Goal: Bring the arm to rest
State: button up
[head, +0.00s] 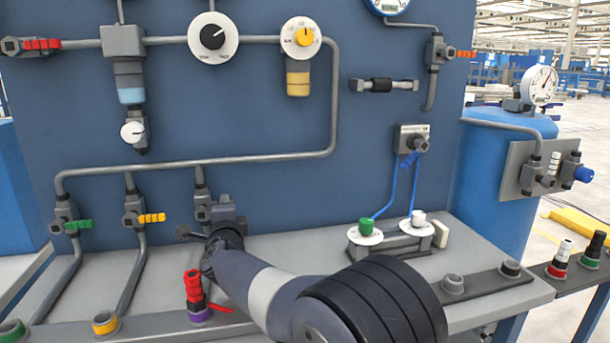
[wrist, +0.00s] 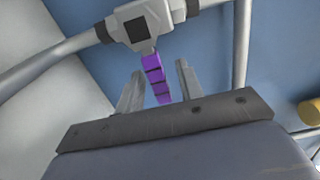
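My arm reaches from the lower right of the head view to a valve on the third pipe branch. My gripper (head: 222,210) is at that valve, and its fingers are hard to make out there. In the wrist view my gripper (wrist: 160,75) has its two fingers apart. A purple valve handle (wrist: 156,80) shows in the gap between them, hanging from a grey valve body (wrist: 143,22). Gaps show on both sides of the handle, so it is not clasped. In the head view the handle is hidden, but the valve body (head: 203,207) shows beside my gripper.
Green (head: 78,224) and yellow (head: 152,218) valve handles are to the left. A red connector (head: 193,287) stands on a purple-ringed base below my arm. Green (head: 367,226) and white (head: 418,217) plugs with blue hoses are to the right. The blue panel (head: 270,110) stands behind.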

jog(key=shift+s+f, duration=0.1)
jog(key=shift+s, duration=0.05)
jog(key=v, duration=1.1)
jog(key=x, duration=0.7)
jog(key=p+x, duration=0.1)
jog(key=x, duration=0.3)
jog(key=shift+w+r, duration=0.25)
jog(key=shift+r, duration=0.1)
jog(key=shift+s+r+n+p, duration=0.1)
jog(key=shift+r+n+p, duration=0.15)
jog(key=shift+n+p, duration=0.35)
jog(key=shift+n, duration=0.3)
